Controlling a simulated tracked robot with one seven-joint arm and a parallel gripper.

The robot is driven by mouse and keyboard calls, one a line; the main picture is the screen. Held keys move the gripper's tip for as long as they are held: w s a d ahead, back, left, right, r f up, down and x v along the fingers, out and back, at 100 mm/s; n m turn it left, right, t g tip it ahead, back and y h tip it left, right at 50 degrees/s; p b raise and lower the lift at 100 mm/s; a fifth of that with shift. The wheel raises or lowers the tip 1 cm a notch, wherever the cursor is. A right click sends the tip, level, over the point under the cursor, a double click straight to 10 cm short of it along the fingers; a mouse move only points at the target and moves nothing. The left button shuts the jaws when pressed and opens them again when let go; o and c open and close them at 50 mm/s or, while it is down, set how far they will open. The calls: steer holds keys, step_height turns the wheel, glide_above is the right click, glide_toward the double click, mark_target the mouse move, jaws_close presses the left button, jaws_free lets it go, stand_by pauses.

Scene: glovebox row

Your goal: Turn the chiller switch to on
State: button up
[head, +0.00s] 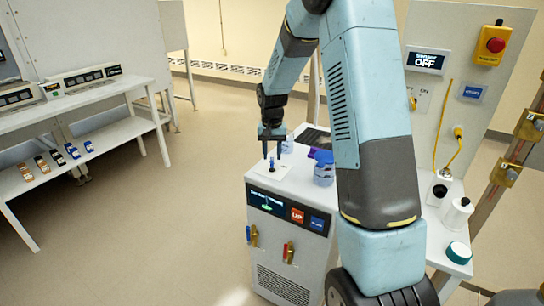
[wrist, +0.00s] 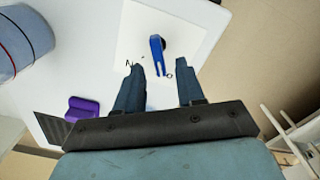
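The chiller switch (head: 271,166) is a small blue lever on a white plate on top of the white cabinet (head: 262,240). In the wrist view its blue lever (wrist: 157,52) has a dark pivot, and its narrow end points towards my gripper. Small dark marks, seemingly letters, lie on the plate near that end. My gripper (head: 270,147) points down just above the switch. In the wrist view my gripper (wrist: 158,68) is open and empty, with the lever's end in the gap between its fingertips. I cannot tell whether a finger touches the lever.
A purple object (wrist: 83,108) and a blue-white tub (head: 324,168) stand near the switch. The cabinet front has a display (head: 266,202), an orange UP button (head: 297,215) and valve handles (head: 288,252). A panel behind reads OFF (head: 425,60). The floor left of the cabinet is clear.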

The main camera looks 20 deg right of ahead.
steer(key=shift+f, duration=0.75)
jaws_close()
